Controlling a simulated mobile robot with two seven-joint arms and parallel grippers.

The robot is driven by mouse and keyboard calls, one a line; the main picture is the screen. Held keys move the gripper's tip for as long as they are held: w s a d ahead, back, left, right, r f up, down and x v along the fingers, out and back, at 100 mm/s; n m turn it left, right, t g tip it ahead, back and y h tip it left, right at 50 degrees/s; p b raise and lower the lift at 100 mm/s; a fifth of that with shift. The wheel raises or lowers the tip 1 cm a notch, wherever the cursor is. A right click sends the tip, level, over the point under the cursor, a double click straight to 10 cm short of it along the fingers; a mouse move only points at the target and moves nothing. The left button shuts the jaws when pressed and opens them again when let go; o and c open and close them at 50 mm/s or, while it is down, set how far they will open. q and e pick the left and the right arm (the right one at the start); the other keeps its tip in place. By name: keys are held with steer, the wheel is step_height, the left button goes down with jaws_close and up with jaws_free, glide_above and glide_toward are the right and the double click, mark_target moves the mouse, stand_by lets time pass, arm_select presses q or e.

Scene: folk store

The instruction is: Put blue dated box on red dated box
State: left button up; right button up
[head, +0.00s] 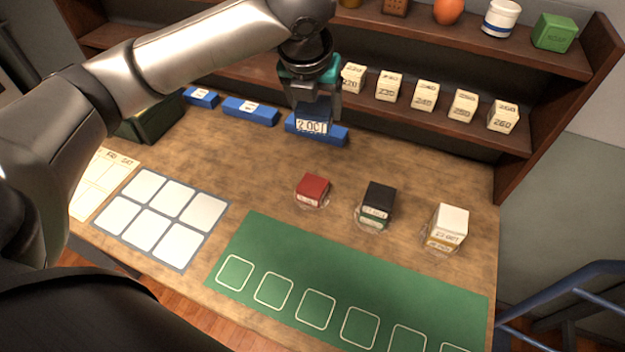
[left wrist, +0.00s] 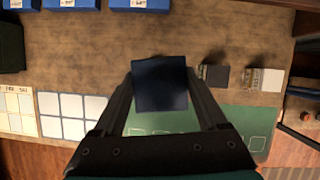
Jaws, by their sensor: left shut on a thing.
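My left gripper (head: 315,102) is shut on the blue dated box (head: 312,123), whose white label faces the head camera. The box is held above the table, in front of a blue tray at the back in the head view. In the left wrist view, the dark blue face of the held box (left wrist: 160,83) sits between the two fingers. The red dated box (head: 312,190) stands on the table, below and nearer than the gripper in the head view. I cannot see the red box in the left wrist view. My right gripper is not in view.
A black box (head: 378,197) and a white box (head: 451,218) stand to the right of the red box. A green mat (head: 345,270) lies in front, and a white-squared card (head: 160,218) lies left. Several numbered boxes line the lower shelf (head: 480,130). Blue trays (head: 250,111) stand at the back.

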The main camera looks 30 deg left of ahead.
mark_target(316, 179)
arm_select(q)
steer(key=shift+w+a+r+m+h, duration=0.2)
steer(key=shift+a+r+m+h, duration=0.15)
steer(key=shift+m, duration=0.35)
steer(key=shift+a, duration=0.1)
step_height(316, 179, down, 20)
steer(key=b, duration=0.3)
steer(key=shift+r, duration=0.1)
steer(key=o, duration=1.4)
steer(key=shift+c, duration=0.2)
steer(key=p+v, duration=0.2)
steer(key=v, duration=1)
